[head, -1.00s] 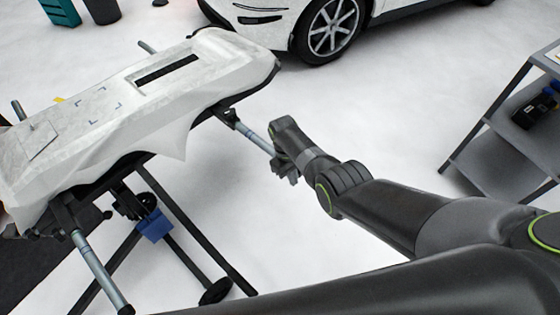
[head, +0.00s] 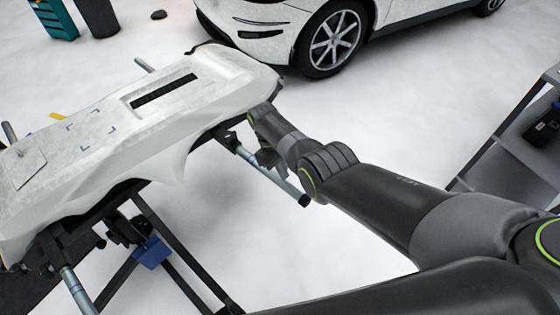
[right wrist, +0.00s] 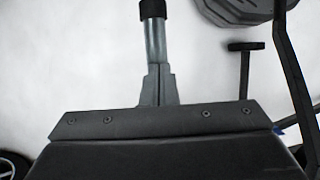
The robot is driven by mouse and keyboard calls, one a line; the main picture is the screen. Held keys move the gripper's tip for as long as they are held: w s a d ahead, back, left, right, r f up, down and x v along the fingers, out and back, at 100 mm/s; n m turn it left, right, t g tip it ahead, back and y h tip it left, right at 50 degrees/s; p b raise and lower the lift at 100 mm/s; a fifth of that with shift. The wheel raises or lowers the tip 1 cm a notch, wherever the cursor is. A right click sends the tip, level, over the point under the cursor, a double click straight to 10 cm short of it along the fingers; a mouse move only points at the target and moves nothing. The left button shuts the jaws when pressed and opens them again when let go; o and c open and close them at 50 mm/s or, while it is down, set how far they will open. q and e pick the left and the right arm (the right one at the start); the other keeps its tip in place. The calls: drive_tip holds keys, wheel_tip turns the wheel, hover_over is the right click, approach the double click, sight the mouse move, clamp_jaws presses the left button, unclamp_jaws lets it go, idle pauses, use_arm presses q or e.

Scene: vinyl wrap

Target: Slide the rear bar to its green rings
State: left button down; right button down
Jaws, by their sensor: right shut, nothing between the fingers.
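A grey metal bar (head: 285,182) with a black end cap (head: 303,200) sticks out from the right end of the stand, under the white panel (head: 105,130). A second bar (head: 76,290) sticks out at the near left. I cannot tell from the frames which is the rear one, and I make out no green rings. My right gripper (head: 268,158) is shut and empty, close by the first bar. In the right wrist view the bar (right wrist: 155,42) and its black cap show just beyond the shut fingers (right wrist: 158,70); contact is unclear. My left gripper is out of view.
The stand's dark legs (head: 185,262) and a blue part (head: 151,253) are below the panel. A white car (head: 262,35) is behind. A shelf rack (head: 500,140) stands at the right. The floor between the stand and rack is clear.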

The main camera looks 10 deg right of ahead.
sight(288, 187)
drive_tip(key=b+x, duration=0.1)
drive_tip(key=x, duration=0.3)
drive_tip(key=shift+f, duration=0.35)
drive_tip(key=s+d+r+p, duration=0.1)
drive_tip(key=p, duration=0.2)
drive_tip(key=shift+s+r, duration=0.1)
drive_tip(key=shift+r, duration=0.05)
drive_tip(key=shift+s+d+p, duration=0.4)
drive_tip(key=shift+s+p, duration=0.2)
drive_tip(key=shift+p, duration=0.05)
drive_tip(key=shift+s+d+p, duration=0.25)
drive_tip(key=shift+p, duration=0.05)
drive_tip(key=shift+f, duration=0.25)
